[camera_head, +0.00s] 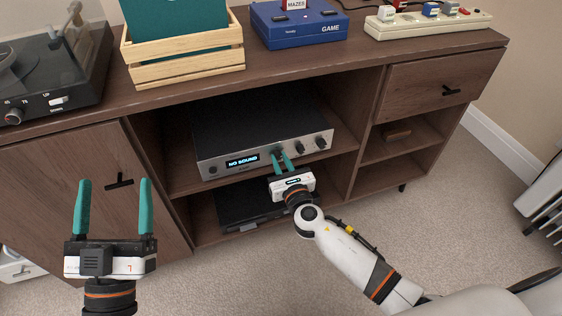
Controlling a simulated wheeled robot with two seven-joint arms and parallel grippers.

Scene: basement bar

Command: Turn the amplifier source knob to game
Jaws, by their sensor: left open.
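The amplifier (262,125) is a black box with a silver front on the upper shelf of the cabinet's open bay. Its display (242,161) reads "NO SOUND". Dark knobs line the right part of its front; the rightmost knob (320,142) is clear to see. My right gripper (281,156) is at the front panel, its teal fingertips close together over a knob left of that one. The fingers partly hide this knob, and I cannot tell whether they grip it. Knob labels are too small to read. My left gripper (114,184) is open and empty, in front of the left cabinet door.
The cabinet top (190,92) holds a turntable (50,65), a wooden crate (185,65), a blue game console (298,25) and a power strip (430,22). A dark flat device (235,205) lies on the shelf below the amplifier. Carpet in front is clear.

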